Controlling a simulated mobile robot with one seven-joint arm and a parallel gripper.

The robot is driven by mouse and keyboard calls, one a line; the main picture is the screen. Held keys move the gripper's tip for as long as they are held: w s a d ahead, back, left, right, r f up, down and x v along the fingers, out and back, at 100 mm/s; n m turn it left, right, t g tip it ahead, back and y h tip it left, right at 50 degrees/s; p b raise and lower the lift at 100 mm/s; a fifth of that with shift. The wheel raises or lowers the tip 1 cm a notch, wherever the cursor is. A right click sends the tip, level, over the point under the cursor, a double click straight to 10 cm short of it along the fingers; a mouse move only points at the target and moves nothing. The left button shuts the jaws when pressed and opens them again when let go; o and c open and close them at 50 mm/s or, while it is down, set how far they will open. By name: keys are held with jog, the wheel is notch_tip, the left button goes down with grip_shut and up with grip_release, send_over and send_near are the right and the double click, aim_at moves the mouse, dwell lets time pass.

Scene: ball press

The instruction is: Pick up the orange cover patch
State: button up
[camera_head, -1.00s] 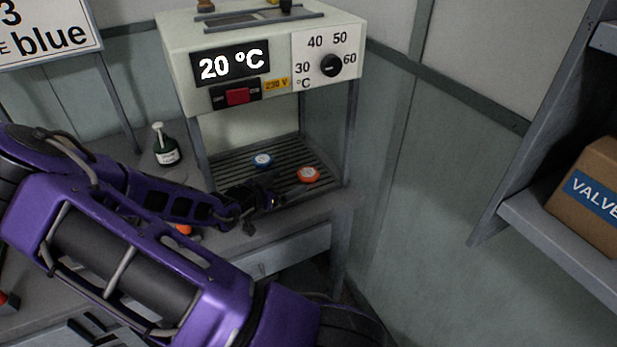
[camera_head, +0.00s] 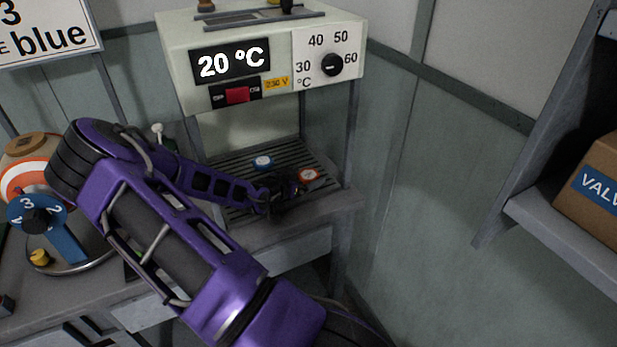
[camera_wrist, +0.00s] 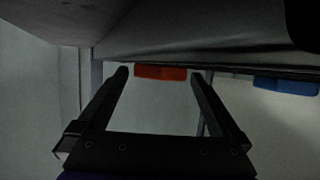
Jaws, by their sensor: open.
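The orange cover patch (camera_head: 309,174) is a small round disc near the front right of the slatted shelf under the heater unit. In the wrist view the orange patch (camera_wrist: 160,72) shows edge-on between the tips of my two fingers, seemingly just beyond them. My gripper (camera_head: 294,187) is open and empty, low over the shelf's front and just left of the orange patch. In the wrist view my gripper (camera_wrist: 160,82) has its fingers spread on either side of the patch. I cannot tell whether they touch it.
A blue patch (camera_head: 262,162) lies farther back on the slatted shelf (camera_head: 320,160); it also shows in the wrist view (camera_wrist: 286,86), at right. The heater unit (camera_head: 232,65) stands above, on posts. A numbered blue dial (camera_head: 62,240) is at left.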

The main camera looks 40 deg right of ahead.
jog(key=shift+c, duration=0.3)
jog(key=c, duration=1.2)
